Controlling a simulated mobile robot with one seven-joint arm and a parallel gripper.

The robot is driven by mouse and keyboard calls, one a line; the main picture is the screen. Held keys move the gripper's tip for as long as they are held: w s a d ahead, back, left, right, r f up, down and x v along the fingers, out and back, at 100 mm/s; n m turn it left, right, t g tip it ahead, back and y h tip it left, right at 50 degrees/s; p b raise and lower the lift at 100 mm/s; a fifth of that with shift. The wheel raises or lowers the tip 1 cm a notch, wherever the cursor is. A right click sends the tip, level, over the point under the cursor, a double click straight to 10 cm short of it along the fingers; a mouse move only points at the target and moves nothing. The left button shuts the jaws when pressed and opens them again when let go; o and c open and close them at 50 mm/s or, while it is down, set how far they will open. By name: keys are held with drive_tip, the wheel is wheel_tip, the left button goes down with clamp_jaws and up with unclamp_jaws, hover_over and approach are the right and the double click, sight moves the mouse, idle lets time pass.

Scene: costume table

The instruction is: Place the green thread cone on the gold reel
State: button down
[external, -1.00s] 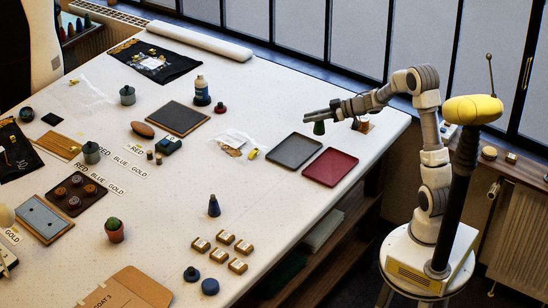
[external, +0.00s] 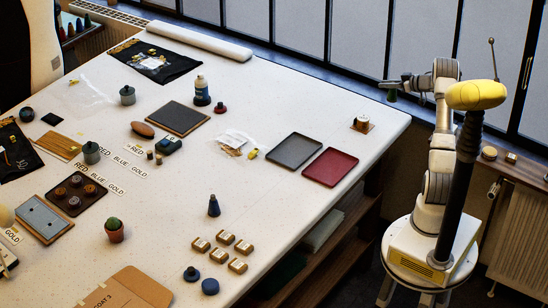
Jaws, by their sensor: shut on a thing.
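My gripper (external: 386,86) is at the upper right in the external view, raised beyond the table's right corner and near the window. It is shut on the green thread cone (external: 392,96), which hangs below the fingers as a small dark green shape, partly hidden by them. I cannot tell for certain which thing is the gold reel. Several gold block-like pieces (external: 224,237) sit at the front of the table.
A grey tray (external: 294,149) and a red tray (external: 330,167) lie near the table's right edge. A dark blue cone (external: 214,206) stands mid-table. Small items (external: 511,157) sit on the window sill. The table between the red tray and the gold pieces is mostly clear.

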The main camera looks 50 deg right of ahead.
drive_tip(key=shift+w+a+f, duration=0.6)
drive_tip(key=shift+w+f, duration=1.05)
drive_tip(key=shift+f, duration=0.1)
drive_tip(key=shift+w+a+f, duration=0.65)
drive_tip(key=shift+w+f, duration=1)
drive_tip(key=shift+f, duration=0.1)
drive_tip(key=shift+w+a+f, duration=0.6)
drive_tip(key=shift+w+f, duration=1.05)
drive_tip(key=shift+f, duration=0.1)
drive_tip(key=c, duration=0.8)
unclamp_jaws()
drive_tip(key=shift+r, duration=0.2)
drive_tip(key=v, duration=1.2)
